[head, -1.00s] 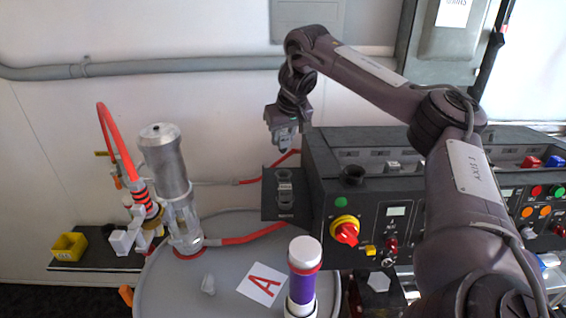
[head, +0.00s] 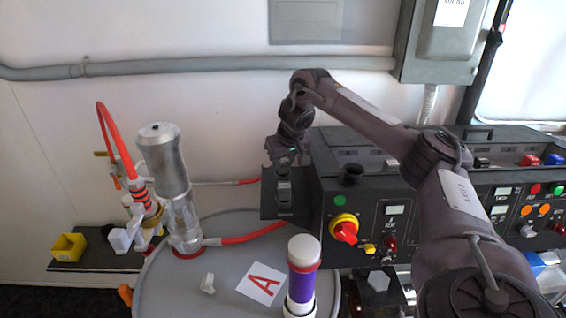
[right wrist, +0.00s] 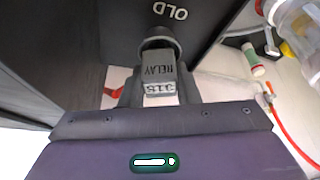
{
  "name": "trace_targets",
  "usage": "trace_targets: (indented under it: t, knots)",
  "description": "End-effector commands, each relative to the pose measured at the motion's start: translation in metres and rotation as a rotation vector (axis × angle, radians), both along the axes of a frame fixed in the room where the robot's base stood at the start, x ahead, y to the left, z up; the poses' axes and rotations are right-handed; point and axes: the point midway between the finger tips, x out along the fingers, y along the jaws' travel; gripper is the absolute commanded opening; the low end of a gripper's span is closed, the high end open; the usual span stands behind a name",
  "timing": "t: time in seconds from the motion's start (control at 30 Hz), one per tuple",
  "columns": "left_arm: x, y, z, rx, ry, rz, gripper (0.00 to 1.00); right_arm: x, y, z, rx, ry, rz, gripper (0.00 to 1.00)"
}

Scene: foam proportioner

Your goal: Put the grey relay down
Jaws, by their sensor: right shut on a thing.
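The grey relay (right wrist: 158,76), lettered "RELAY 315", is between the fingers of my right gripper (right wrist: 158,90) in the right wrist view. The gripper is shut on it. A dark round holder (right wrist: 160,38) shows right by the relay's far end, beside the word OLD on a dark shelf (right wrist: 115,20). I cannot tell whether the relay touches the holder. In the head view my right gripper (head: 283,160) points down over this small shelf (head: 268,207) at the left side of the black control box. My left gripper is out of view.
The black control box (head: 325,215) with a red and yellow switch (head: 344,228) stands right of the shelf. A drum top (head: 225,265) holds a metal cylinder unit (head: 165,165), an A card (head: 262,282) and a purple tube (head: 301,285). A red hose (head: 250,234) runs below the shelf.

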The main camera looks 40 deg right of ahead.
Motion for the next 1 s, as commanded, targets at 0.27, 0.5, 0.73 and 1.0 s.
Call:
trace_targets:
  t: [0.27, 0.5, 0.73, 1.0]
  knots:
    - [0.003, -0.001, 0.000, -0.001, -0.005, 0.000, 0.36, 0.000, 0.000, -0.001, 0.000, -0.001, 0.000, 0.06]
    - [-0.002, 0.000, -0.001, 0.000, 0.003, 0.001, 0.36, 0.000, 0.000, -0.003, 0.001, -0.001, 0.000, 0.50]
    - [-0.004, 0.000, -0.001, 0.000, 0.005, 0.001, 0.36, 0.000, 0.000, -0.003, 0.001, 0.000, 0.000, 0.50]
    - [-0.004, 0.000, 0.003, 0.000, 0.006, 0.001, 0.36, -0.005, 0.002, 0.020, 0.000, -0.004, 0.003, 0.50]
